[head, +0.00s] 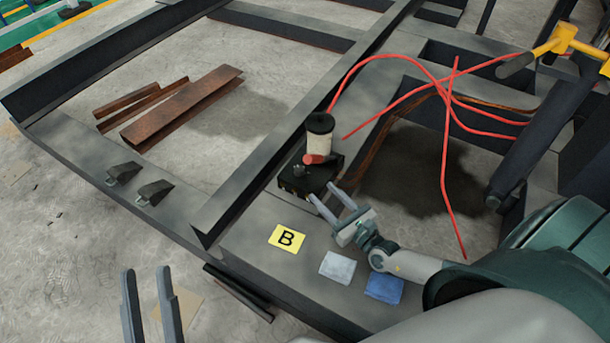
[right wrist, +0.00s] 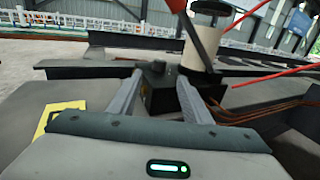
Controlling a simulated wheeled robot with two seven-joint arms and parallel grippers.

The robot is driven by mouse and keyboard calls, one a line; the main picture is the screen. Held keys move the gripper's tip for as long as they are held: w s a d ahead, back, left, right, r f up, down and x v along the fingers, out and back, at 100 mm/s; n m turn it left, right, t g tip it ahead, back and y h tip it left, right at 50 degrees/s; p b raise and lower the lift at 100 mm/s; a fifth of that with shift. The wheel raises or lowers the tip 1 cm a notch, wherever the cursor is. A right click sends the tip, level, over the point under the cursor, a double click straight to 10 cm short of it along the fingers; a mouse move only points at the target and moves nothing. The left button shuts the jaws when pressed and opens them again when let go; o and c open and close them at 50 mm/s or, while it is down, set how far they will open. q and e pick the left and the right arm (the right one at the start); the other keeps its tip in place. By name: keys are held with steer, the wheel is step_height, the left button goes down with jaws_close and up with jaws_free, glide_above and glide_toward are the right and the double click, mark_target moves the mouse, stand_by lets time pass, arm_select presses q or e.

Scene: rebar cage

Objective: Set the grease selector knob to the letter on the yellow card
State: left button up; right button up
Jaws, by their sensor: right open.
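The yellow card (head: 287,238) lies on the dark steel beam and bears a black letter B. It also shows at the left of the right wrist view (right wrist: 58,114). Behind it stands the black grease unit (head: 308,182) with a cream and black reservoir (head: 319,136) and a red part (head: 315,159). A small dark knob (head: 298,170) sits on its top; its setting is too small to read. It shows between the fingers in the right wrist view (right wrist: 157,67). My right gripper (head: 332,196) is open and empty, close in front of the unit. My left gripper (head: 147,285) is open and empty, over the floor.
A white cloth (head: 337,267) and a blue cloth (head: 384,287) lie on the beam near my right arm. Red hoses (head: 445,150) loop behind the unit. Rusty steel pieces (head: 180,108) lie on the floor, and two dark wedge-shaped brackets (head: 155,190) sit on the left beam.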

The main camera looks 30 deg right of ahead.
mark_target(303, 173)
steer(key=w, duration=0.3)
steer(key=w+a, duration=0.1)
steer(key=w, duration=0.5)
steer(key=shift+w+a+b, duration=0.15)
steer(key=shift+w+b, duration=0.05)
steer(key=shift+b, duration=0.2)
arm_select(q)
steer(key=shift+w+a+r+t, duration=0.1)
steer(key=shift+a+r+t, duration=0.2)
steer(key=shift+r, duration=0.2)
steer(key=shift+w+a+r+t, duration=0.2)
steer(key=shift+r+t, duration=0.15)
steer(key=shift+r, duration=0.2)
steer(key=shift+w+a+r+t, duration=0.1)
steer(key=shift+a+r+t, duration=0.2)
steer(key=shift+r, duration=0.2)
arm_select(e)
steer(key=shift+w, duration=0.4)
steer(key=c, duration=1)
arm_select(q)
steer(key=shift+s+d+f, duration=0.1)
steer(key=shift+s+f, duration=0.05)
steer(key=shift+f, duration=0.1)
arm_select(e)
steer(key=shift+c, duration=0.2)
